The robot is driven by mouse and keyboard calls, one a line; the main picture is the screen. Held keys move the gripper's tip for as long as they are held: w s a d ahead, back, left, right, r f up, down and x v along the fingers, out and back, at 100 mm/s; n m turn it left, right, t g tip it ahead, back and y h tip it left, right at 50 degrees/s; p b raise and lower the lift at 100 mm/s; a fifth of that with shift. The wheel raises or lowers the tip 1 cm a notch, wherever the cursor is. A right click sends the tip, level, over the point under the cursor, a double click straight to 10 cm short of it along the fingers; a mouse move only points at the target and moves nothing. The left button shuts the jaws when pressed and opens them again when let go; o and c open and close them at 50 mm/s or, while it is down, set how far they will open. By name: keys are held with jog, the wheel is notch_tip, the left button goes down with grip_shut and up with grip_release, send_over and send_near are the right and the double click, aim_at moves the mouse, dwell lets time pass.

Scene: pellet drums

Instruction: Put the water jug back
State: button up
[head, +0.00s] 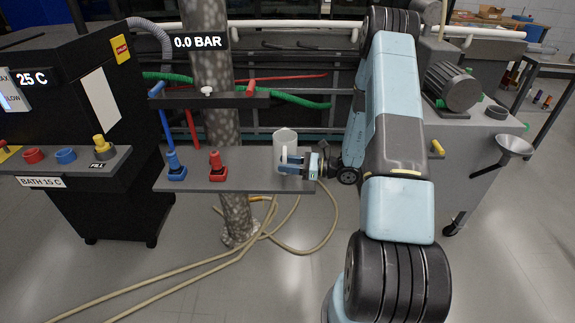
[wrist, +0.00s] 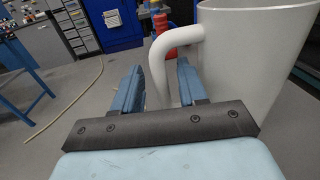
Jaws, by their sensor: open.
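The water jug (head: 285,143) is a pale, whitish cylinder standing upright at the right end of a grey shelf (head: 235,181). In the wrist view the jug (wrist: 262,55) fills the upper right, with its handle (wrist: 172,52) toward my gripper. My gripper (head: 297,163) is at the jug's near right side in the head view. In the wrist view its two open fingers (wrist: 158,88) stand on either side of the handle. Whether either finger touches the handle cannot be told. The jug's base is partly hidden by my gripper.
A blue valve (head: 175,167) and a red valve (head: 217,167) stand on the shelf left of the jug. A mottled column (head: 212,70) rises behind, with a bar above the shelf. A black bath unit (head: 100,130) is at left. Tan hoses (head: 240,243) lie on the floor.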

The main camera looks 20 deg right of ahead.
jog(key=shift+r, duration=0.1)
jog(key=v, duration=1.2)
jog(key=s+a+r+n+g+h, duration=0.2)
jog(key=s+a+r+n+g, duration=0.15)
jog(key=r, duration=0.35)
jog(key=s+a+r+n+g+h, duration=0.25)
jog(key=a+r+n, duration=0.2)
jog(key=r, duration=0.25)
jog(key=s+a+r+n+g+h, duration=0.2)
jog(key=s+a+r+n+g, duration=0.1)
jog(key=r+n, duration=0.25)
jog(key=s+r+n+t+h, duration=0.7)
jog(key=s+r+n+h, duration=0.2)
jog(key=s+r, duration=0.7)
jog(key=shift+s+r+h, duration=0.2)
jog(key=shift+r+h, duration=0.1)
jog(key=shift+h, duration=0.15)
jog(key=shift+n, duration=0.25)
